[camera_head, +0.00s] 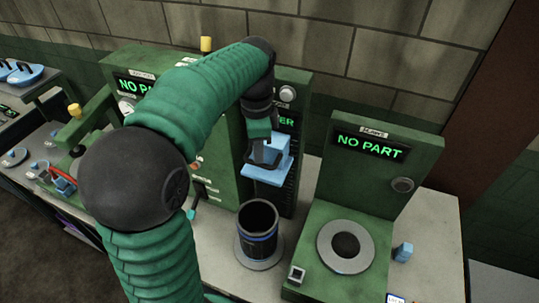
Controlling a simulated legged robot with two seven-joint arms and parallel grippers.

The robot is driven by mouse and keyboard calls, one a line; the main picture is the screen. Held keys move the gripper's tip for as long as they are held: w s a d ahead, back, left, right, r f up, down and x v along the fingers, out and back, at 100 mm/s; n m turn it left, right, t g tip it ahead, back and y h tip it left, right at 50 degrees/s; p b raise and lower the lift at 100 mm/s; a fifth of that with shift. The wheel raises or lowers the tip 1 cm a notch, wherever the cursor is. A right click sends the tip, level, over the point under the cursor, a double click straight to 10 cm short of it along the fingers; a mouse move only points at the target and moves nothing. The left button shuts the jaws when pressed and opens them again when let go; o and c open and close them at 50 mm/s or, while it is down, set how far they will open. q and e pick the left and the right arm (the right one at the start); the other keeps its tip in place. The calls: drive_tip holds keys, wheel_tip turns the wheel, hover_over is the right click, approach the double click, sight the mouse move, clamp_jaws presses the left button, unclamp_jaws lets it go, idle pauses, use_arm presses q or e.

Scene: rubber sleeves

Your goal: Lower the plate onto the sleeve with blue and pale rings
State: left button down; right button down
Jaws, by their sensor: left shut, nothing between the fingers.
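The sleeve (258,228) is a dark open-topped cylinder with a blue ring and a thin pale ring near its lower part. It stands upright on a round grey base. The light blue plate (272,179), with a raised block at its back, is above the sleeve, with a gap between them. My left gripper (265,158) is shut and empty at the top of the plate, overlapping it in the view; I cannot tell whether they touch. My left arm hides part of the green machine behind. My right gripper is out of view.
A green station (375,165) reading "NO PART" stands at the right, with a round grey seat (346,247) at its foot. A small blue block (403,252) is beside it. Other green machines stand at the left.

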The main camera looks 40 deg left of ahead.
sight(259, 166)
use_arm(q)
wheel_tip(259, 166, down, 14)
drive_tip(key=b, duration=0.8)
drive_tip(key=shift+r+b, duration=0.15)
drive_tip(key=shift+b, duration=0.15)
idle(0.7)
idle(0.3)
wheel_tip(259, 166, up, 8)
drive_tip(key=p, duration=0.8)
drive_tip(key=shift+r, duration=0.1)
